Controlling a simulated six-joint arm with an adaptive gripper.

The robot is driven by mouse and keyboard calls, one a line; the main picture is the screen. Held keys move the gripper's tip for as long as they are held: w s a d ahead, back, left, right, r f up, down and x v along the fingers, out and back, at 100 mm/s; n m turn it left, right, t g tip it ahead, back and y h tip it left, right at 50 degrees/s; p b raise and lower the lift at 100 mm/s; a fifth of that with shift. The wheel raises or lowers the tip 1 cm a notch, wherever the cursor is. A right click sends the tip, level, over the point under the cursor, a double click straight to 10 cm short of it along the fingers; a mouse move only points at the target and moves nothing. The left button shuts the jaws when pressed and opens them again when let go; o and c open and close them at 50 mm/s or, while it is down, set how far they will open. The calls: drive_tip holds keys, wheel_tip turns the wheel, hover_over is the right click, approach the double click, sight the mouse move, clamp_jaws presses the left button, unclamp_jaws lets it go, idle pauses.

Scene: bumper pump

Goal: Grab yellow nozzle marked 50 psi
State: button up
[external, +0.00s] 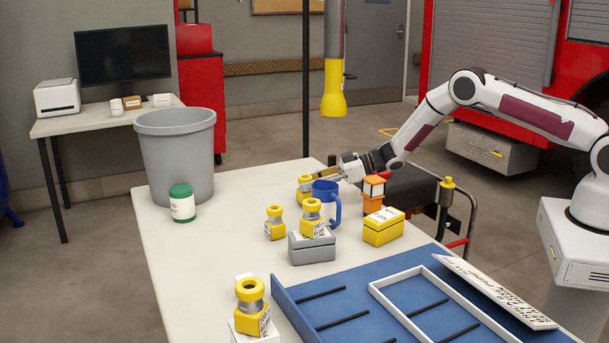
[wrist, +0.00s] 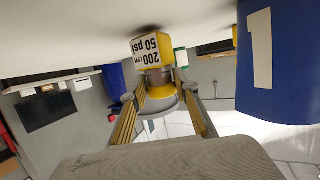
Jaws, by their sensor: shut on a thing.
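A yellow nozzle (external: 304,190) with a grey middle stands near the back edge of the white table, left of the blue mug. In the wrist view, which looks upside down, this nozzle (wrist: 151,46) carries a label reading "200 LPM 50 psi". My gripper (external: 318,180) reaches it from the right, low over the table. In the wrist view my gripper (wrist: 157,92) has its fingers on both sides of the nozzle's grey and yellow upper part and is shut on it. The nozzle's base appears to be on the table.
A blue mug (external: 328,204) marked 1 stands close beside my gripper. Other yellow nozzles stand nearby: one on the table (external: 274,224), one on a grey box (external: 312,250), and one at the front (external: 250,300). A yellow box (external: 384,229) and blue tray (external: 350,338) lie to the right.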

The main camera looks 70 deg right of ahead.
drive_tip(key=shift+r, duration=4.65)
